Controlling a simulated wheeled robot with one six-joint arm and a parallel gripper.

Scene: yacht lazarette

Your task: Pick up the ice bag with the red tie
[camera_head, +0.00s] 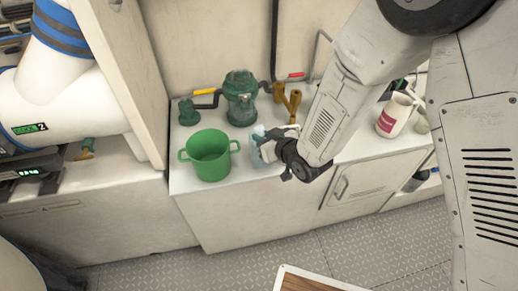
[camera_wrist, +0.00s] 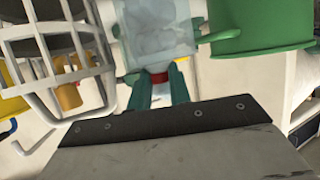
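The ice bag (camera_wrist: 160,32) is clear and pale, with a red tie (camera_wrist: 180,65) around its neck. In the head view, the bag (camera_head: 262,143) is on the white counter just right of the green pot (camera_head: 210,155), partly hidden by my gripper (camera_head: 281,146). In the wrist view, my gripper's two teal fingers (camera_wrist: 158,84) are apart, with the red tie at their tips. The fingers are at the bag's neck. I cannot tell whether they press on it.
A white wire basket (camera_wrist: 62,65) stands close to the fingers in the wrist view. The pot is close beside the bag.

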